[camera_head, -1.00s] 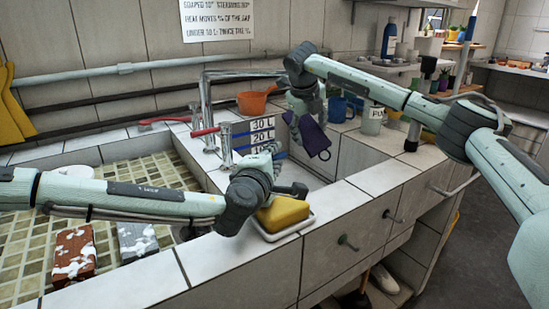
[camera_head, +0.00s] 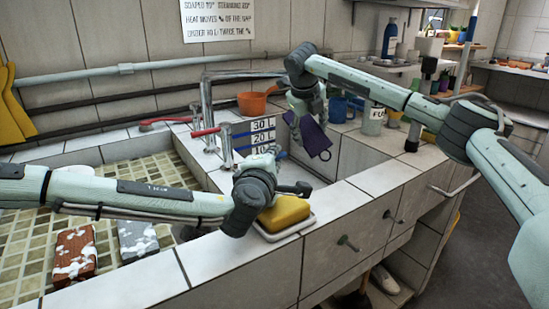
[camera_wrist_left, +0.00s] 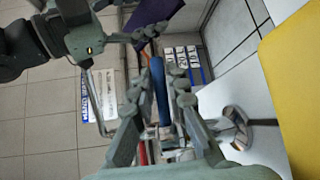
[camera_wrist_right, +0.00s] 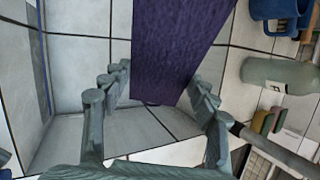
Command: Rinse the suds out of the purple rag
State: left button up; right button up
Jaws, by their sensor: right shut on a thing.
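The purple rag (camera_head: 314,138) hangs from my right gripper (camera_head: 306,100) above the right-hand basin. In the right wrist view the rag (camera_wrist_right: 178,45) lies between the fingers (camera_wrist_right: 163,80); no suds can be made out on it. My left gripper (camera_head: 262,165) is low over the basin's near side, partly hidden by its own wrist. In the left wrist view its fingers (camera_wrist_left: 160,65) are apart and empty, with a blue tap lever (camera_wrist_left: 161,92) showing between them. Contact cannot be told. The tap (camera_head: 207,105) has a red lever (camera_head: 205,132) on its left.
A yellow sponge (camera_head: 284,212) sits in a white dish on the front ledge, close to my left wrist. A sudsy red brick (camera_head: 75,254) and grey block (camera_head: 138,239) lie in the tiled left basin. An orange scoop (camera_head: 257,103) and a marked level board (camera_head: 255,136) stand behind.

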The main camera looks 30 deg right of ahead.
aim_at(314, 142)
pick_arm(q)
jog(key=o, duration=0.3)
jog(key=v, duration=1.2)
